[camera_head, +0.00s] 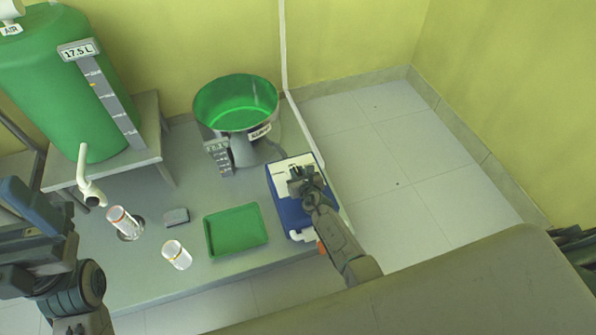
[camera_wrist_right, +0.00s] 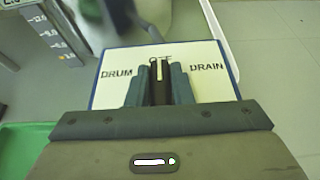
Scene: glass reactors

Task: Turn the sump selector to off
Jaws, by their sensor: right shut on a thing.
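The sump selector (camera_head: 285,212) is a blue box with a white top plate. In the right wrist view the plate (camera_wrist_right: 118,90) reads DRUM at left, OFF at the top middle and DRAIN at right. My right gripper (camera_head: 302,178) is over the plate, its fingers (camera_wrist_right: 160,84) shut on the selector's dark handle (camera_wrist_right: 159,70). A pale line on the handle points up to OFF, whose label is partly covered by the handle and fingers. My left gripper (camera_head: 35,205) is at the left edge, away from the selector; its jaws are not clear.
A green-lined sump bowl (camera_head: 237,103) stands behind the selector. A green tray (camera_head: 236,231) lies to its left, with two glass cups (camera_head: 176,255) (camera_head: 122,222) and a small grey block (camera_head: 175,217) further left. A green drum (camera_head: 50,75) with a tap stands on a stool.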

